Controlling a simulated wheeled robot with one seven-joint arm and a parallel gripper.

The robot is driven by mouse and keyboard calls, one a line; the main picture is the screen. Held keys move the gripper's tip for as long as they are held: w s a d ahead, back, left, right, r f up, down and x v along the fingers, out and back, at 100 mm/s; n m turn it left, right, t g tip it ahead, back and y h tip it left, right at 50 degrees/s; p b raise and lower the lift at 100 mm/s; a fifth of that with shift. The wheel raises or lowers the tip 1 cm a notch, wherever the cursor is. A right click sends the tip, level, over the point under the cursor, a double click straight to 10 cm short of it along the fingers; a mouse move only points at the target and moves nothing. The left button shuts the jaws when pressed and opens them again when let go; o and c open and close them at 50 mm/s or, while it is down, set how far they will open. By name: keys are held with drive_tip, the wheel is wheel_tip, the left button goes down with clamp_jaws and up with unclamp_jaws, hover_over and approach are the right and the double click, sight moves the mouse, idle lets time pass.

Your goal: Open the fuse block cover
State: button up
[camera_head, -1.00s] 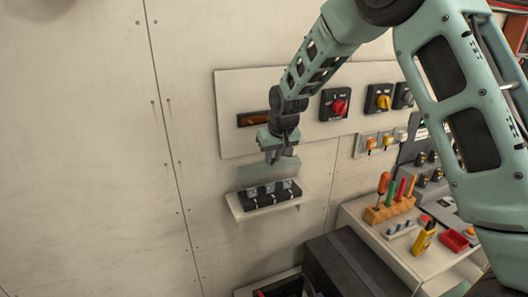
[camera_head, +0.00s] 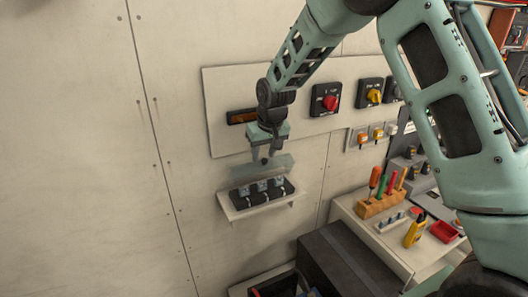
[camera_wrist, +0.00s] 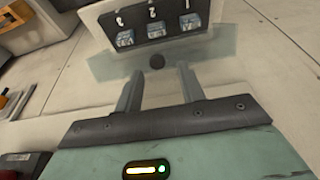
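The fuse block (camera_head: 262,194) is a black unit with several grey-blue fuses, sitting on a small white wall shelf. Its translucent cover (camera_head: 262,166) stands swung up at the block's upper edge, so the fuses are exposed. In the wrist view the cover (camera_wrist: 215,52) spans in front of my fingertips, with a dark round knob (camera_wrist: 157,61) on it. My gripper (camera_head: 268,152) is above the block at the cover. In the wrist view my gripper (camera_wrist: 159,70) has its two fingers apart, with the knob between or just beyond the tips. Contact with the knob cannot be told.
A wall panel behind my gripper carries a red rotary switch (camera_head: 331,98) and a yellow one (camera_head: 374,92). To the right is a bench with a wooden tool rack (camera_head: 377,205) and a yellow bottle (camera_head: 415,232). A dark box (camera_head: 345,262) stands below. The wall at left is bare.

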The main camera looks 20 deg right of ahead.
drive_tip(key=b+v, duration=0.6)
drive_tip(key=v, duration=1.1)
drive_tip(key=shift+r, duration=0.2)
